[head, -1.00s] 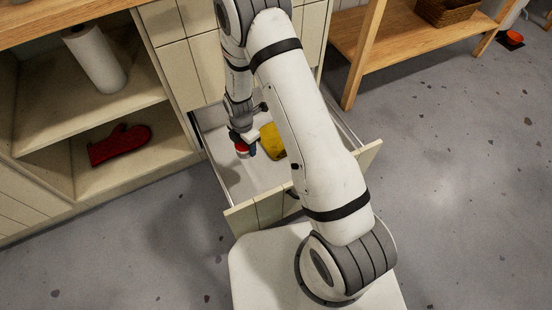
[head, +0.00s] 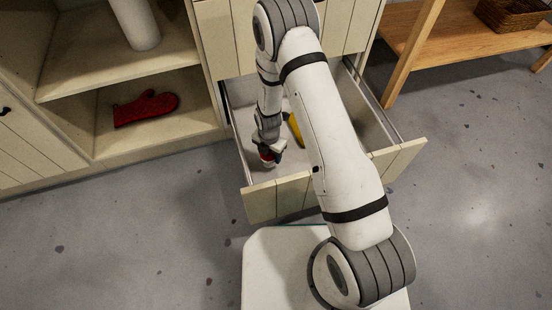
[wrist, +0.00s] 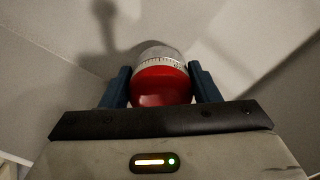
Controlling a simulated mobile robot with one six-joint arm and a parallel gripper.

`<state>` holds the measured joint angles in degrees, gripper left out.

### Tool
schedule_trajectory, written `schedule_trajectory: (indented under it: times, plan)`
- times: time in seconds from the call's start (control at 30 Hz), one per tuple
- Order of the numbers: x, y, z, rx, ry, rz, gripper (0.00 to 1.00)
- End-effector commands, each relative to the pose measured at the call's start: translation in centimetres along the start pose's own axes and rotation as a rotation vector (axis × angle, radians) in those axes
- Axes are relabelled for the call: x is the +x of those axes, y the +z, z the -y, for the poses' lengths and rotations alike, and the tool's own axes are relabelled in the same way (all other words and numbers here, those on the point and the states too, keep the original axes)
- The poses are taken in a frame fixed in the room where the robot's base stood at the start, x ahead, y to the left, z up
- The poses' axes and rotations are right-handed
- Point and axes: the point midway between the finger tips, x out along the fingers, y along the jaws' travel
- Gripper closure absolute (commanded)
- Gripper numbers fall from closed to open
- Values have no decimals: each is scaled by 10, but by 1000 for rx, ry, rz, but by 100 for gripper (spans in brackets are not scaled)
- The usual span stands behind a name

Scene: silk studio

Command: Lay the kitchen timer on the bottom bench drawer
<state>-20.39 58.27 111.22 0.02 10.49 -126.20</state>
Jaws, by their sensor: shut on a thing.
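The kitchen timer (wrist: 160,84) is red with a silver dial ring and sits between the two blue fingers of my gripper (wrist: 160,90) in the wrist view. In the head view my gripper (head: 268,156) is inside the open bottom bench drawer (head: 276,200), near its left side and front panel. The timer shows there as a small red patch (head: 266,157) under the fingers. My gripper is shut on it. Pale drawer surfaces surround it in the wrist view; I cannot tell whether the timer touches the drawer floor.
A yellow thing (head: 296,128) lies in the drawer right of my gripper, partly hidden by my arm. A red oven mitt (head: 146,108) lies on the low shelf at left, below a white paper roll (head: 137,22). A wooden shelf unit (head: 455,45) stands at right.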

Motion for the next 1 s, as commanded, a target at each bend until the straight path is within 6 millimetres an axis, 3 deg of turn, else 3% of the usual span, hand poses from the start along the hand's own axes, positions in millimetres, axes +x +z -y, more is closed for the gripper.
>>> schedule_trajectory:
  times: [0.2, 0.6, 0.63, 0.87, 1.0]
  plan:
    - [32, 0, 0, 0, -1, -1, 72]
    - [37, 0, 0, 0, 0, 0, 72]
    - [36, 0, 0, 0, 0, 0, 42]
    - [36, -1, 0, 0, 0, 0, 23]
    - [35, -1, 0, 0, 0, 0, 23]
